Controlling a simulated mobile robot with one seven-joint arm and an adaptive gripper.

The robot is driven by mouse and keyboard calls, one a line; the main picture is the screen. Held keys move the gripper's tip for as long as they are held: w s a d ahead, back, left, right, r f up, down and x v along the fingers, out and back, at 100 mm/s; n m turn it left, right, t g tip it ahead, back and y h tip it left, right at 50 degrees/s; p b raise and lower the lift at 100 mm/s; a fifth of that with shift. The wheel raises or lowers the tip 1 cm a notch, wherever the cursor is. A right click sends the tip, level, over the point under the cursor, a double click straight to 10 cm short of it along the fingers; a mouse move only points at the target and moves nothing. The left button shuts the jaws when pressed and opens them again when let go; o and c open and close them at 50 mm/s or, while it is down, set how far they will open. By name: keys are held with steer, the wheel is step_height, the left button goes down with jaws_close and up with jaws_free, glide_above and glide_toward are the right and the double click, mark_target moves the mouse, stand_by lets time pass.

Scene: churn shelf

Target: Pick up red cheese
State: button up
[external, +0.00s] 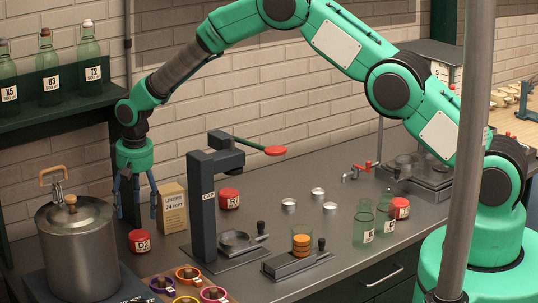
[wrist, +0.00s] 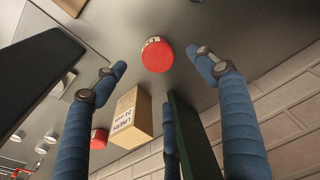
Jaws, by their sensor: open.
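A red round cheese (external: 139,241) with a white label reading D2 stands on the grey counter, left of the cardboard box. It shows as a red disc in the wrist view (wrist: 157,57), between and beyond my blue fingertips. My gripper (external: 136,212) hangs pointing down above it, with fingers spread and empty; in the wrist view the fingertips (wrist: 160,65) are wide apart. A second red round piece labelled R (external: 229,199) lies right of the box. A third red one (external: 401,208) is beside the glass bottles at the right.
A cardboard box (external: 173,209) stands close right of my gripper. A metal churn (external: 77,250) is at the left, with coloured rings (external: 188,273) in front. A bottle shelf (external: 55,105) is above left.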

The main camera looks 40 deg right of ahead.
mark_target(139, 234)
steer(key=f, duration=0.5)
steer(key=shift+w+f, duration=0.35)
steer(key=shift+f, duration=0.05)
steer(key=shift+f, duration=0.1)
steer(key=shift+w+d+f+p, duration=0.1)
steer(key=shift+f+p, duration=0.2)
steer(key=shift+f, duration=1)
steer(key=shift+w+d+f+p, duration=0.1)
steer(key=shift+f+p, duration=0.15)
steer(key=shift+f, duration=1)
steer(key=shift+c, duration=0.5)
steer(key=c, duration=1.2)
